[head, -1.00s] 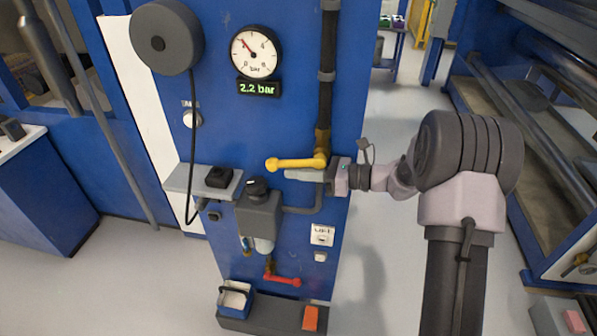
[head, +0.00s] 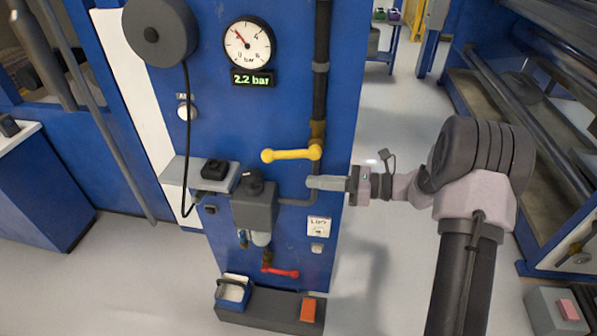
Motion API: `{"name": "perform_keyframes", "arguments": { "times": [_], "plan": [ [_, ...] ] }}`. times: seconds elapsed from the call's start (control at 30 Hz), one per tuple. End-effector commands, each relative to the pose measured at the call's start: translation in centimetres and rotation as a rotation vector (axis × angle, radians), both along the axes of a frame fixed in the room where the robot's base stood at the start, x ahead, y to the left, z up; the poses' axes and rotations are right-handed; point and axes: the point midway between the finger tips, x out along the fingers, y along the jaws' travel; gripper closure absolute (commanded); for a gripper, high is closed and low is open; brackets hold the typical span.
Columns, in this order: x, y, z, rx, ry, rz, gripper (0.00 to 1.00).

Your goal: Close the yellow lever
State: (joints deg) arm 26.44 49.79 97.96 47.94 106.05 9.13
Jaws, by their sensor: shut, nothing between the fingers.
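The yellow lever (head: 291,154) is on the blue panel, at the valve on the dark vertical pipe. It points left from its pivot, about level and across the pipe. My gripper (head: 311,182) is shut and empty. It reaches in from the right, with its fingertips just below the lever's pivot end. A gap shows between the fingers and the lever in the picture. How far the fingertips are from the panel is hard to tell.
A gauge (head: 248,44) sits above a display (head: 253,78) reading 2.2 bar. A grey regulator (head: 254,205) and small shelf (head: 198,175) stick out to the left. A red lever (head: 283,272) is lower down.

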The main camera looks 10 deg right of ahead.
Motion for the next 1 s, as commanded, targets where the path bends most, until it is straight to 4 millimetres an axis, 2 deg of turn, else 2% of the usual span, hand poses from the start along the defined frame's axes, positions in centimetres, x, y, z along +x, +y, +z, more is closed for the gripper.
{"name": "perform_keyframes", "arguments": {
  "times": [0.1,0.27,0.77,0.87,0.97,1.0],
  "plan": [
    [-0.8,-2.2,0.2,0.000,0.001,-0.002,1.00],
    [-1.4,-3.7,-0.1,0.000,0.000,-0.001,1.00],
    [-1.5,-4.0,-0.2,-0.001,-0.001,0.001,1.00],
    [-2.4,-2.6,1.3,-0.068,-0.034,0.052,1.00],
    [-6.2,1.3,5.1,-0.287,-0.146,0.215,1.00],
    [-8.5,3.0,6.6,-0.406,-0.212,0.300,1.00]
  ]
}}
